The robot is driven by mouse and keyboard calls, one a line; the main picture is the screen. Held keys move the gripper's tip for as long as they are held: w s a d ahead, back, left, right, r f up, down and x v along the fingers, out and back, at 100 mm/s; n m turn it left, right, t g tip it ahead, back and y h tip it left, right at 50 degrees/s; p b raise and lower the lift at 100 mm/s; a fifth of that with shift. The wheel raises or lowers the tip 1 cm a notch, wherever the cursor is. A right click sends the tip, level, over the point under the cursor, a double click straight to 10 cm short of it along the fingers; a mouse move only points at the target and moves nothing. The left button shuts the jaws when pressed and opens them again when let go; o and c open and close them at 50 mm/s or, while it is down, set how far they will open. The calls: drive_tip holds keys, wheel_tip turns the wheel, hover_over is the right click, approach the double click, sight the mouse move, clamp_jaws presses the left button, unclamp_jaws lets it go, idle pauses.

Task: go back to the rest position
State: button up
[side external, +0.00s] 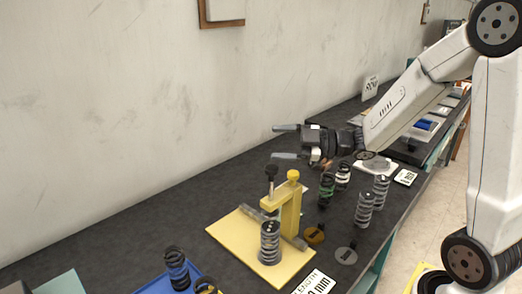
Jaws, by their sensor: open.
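My gripper (286,142) is open and empty, with its two grey fingers pointing left. It is in the air above the bench, behind the yellow press. The yellow press (291,205) stands on a pale yellow board (230,236) and has a dark-knobbed rod on its left. A grey coil spring (269,243) stands upright on the board at the press's front. A green-banded black spring (327,188), a black and white spring (343,177) and grey springs (364,210) stand to the right of the press.
A blue tray (205,284) with a blue and black spring (176,268) is at the front left. A brown disc (314,235) and a grey disc (346,256) lie right of the board. The wall runs behind the dark bench (150,222), whose left middle part is clear.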

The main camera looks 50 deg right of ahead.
drive_tip(key=w+d+f+m+h, duration=0.3)
drive_tip(key=d+f+m+h, duration=0.3)
drive_tip(key=h, duration=0.3)
drive_tip(key=s+d+f+m+g+h, duration=0.5)
drive_tip(key=s+f+m+g, duration=0.1)
drive_tip(key=g, duration=0.2)
drive_tip(key=s+a+f+m+g+y, duration=0.2)
drive_tip(key=s+a+f+m+g, duration=0.1)
drive_tip(key=s+a, duration=0.6)
drive_tip(key=a+f, duration=0.1)
drive_tip(key=a, duration=0.2)
drive_tip(key=shift+s+f+m+y, duration=0.25)
drive_tip(key=shift+m+y, duration=0.05)
drive_tip(key=shift+y, duration=0.1)
drive_tip(key=shift+c, duration=0.2)
